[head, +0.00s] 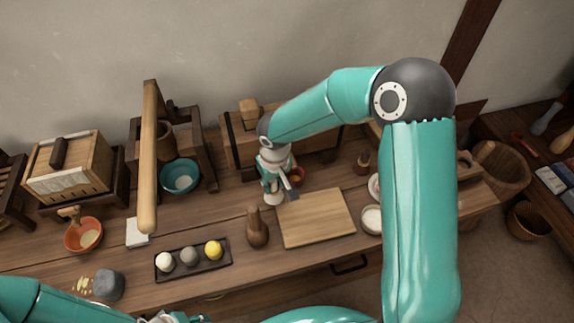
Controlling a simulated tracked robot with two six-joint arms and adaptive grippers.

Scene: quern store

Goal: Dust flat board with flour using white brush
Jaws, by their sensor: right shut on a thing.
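The flat board (316,220) lies bare on the bench, right of centre in the head view. A small bowl of white powder (372,218), which looks like flour, stands at its right edge, partly behind my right arm. My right gripper (279,192) is above the bench just behind the board's back left corner. It is shut on a small pale thing (272,199), which looks like the white brush; the gripper hides most of it. My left gripper (172,319) is at the bottom edge, mostly cut off, and its jaws cannot be made out.
A brown wooden bottle-shaped thing (257,229) stands close to the board's left side. A dark tray (193,260) with three balls lies further left. An orange bowl (83,236), a teal bowl (180,177) and a tall wooden post (149,155) are at the left.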

